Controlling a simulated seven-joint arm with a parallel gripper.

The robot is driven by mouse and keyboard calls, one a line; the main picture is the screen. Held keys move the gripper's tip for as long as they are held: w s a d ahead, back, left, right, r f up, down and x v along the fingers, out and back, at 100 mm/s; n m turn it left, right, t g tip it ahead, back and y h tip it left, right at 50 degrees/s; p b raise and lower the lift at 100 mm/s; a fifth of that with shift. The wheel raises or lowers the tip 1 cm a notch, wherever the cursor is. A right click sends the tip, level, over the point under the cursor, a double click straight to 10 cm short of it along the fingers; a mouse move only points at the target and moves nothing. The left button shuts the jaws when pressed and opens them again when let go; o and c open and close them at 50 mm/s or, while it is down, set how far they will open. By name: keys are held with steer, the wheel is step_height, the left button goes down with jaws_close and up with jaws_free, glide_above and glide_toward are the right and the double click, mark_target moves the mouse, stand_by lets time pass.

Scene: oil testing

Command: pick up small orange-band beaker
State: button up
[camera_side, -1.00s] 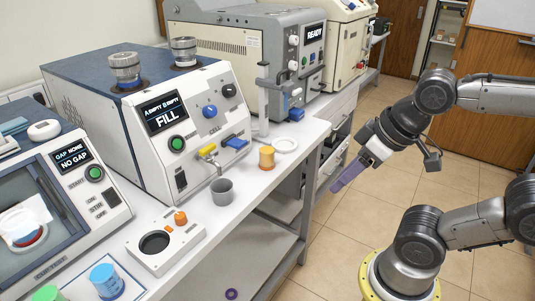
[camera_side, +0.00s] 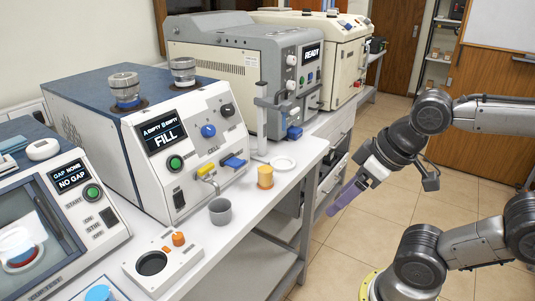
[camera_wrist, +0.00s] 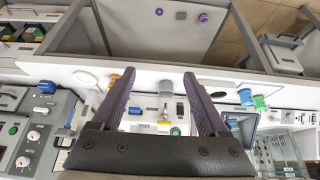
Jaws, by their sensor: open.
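The small orange-band beaker (camera_side: 265,176) stands upright on the white bench, in front of the grey machine marked READY. In the wrist view an orange spot (camera_wrist: 114,77) beside the left finger appears to be this beaker, partly hidden by the finger. My gripper (camera_side: 341,203) has long purple fingers and hangs off the bench's front edge, to the right of the beaker and well apart from it. In the wrist view my gripper (camera_wrist: 159,73) is open, with nothing between its fingers.
A grey cup (camera_side: 220,211) stands under the spout of the FILL machine (camera_side: 180,140). A white dish (camera_side: 283,162) lies behind the beaker, near a tall stand (camera_side: 262,118). A white box with a round well (camera_side: 152,263) sits nearer. The floor beyond the bench edge is clear.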

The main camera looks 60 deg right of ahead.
steer(key=shift+o, duration=0.9)
